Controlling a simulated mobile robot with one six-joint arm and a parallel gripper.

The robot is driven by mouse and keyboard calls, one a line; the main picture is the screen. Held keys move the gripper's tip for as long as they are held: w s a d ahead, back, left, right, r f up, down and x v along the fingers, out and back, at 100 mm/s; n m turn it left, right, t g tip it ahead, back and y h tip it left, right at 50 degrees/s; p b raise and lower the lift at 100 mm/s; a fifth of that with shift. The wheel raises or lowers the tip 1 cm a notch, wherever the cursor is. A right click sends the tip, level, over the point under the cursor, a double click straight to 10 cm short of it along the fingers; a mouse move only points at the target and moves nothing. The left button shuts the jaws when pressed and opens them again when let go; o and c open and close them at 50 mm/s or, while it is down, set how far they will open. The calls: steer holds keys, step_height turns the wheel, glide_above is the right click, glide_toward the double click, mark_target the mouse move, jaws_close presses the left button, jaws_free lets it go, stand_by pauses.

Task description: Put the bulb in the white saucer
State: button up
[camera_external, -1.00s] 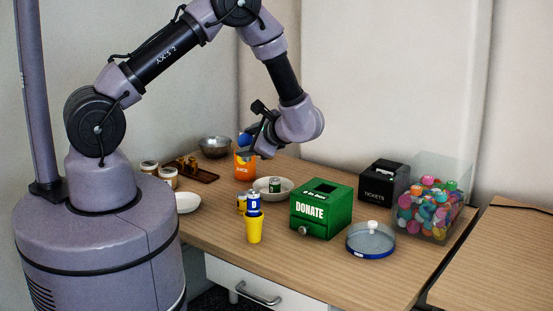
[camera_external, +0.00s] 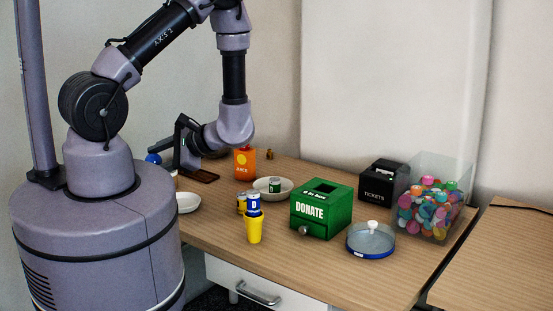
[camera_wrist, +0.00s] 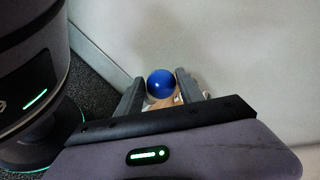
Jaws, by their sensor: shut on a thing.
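The bulb shows as a round blue globe (camera_wrist: 160,85) between my fingertips in the wrist view. My gripper (camera_wrist: 160,82) is shut on it. In the external view the blue bulb (camera_external: 153,158) is at the left end of my gripper (camera_external: 160,160), raised above the left part of the table, near my base. The white saucer (camera_external: 188,203) lies on the table's left edge, below and to the right of the bulb. Its visible part looks empty; my base stands close on its left.
A second white dish (camera_external: 286,194) holds a green can (camera_external: 274,186). Near it are an orange juice carton (camera_external: 245,163), batteries with a yellow cup (camera_external: 254,230), and a green donation box (camera_external: 321,212). A brown tray (camera_external: 207,178) is partly hidden by my gripper.

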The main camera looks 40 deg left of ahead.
step_height(320, 180, down, 10)
steer(key=m+t+b, duration=0.1)
steer(key=b, duration=0.1)
steer(key=m+t+b, duration=0.4)
steer(key=m+b, duration=0.1)
steer(key=b, duration=0.2)
glide_above(182, 203)
steer(key=s+d, duration=0.1)
steer(key=d, duration=0.1)
step_height(182, 203, down, 4)
steer(key=shift+d, duration=0.15)
steer(key=shift+s+r, duration=0.1)
steer(key=shift+s, duration=0.05)
steer(key=o, duration=1.1)
steer(key=shift+c, duration=0.2)
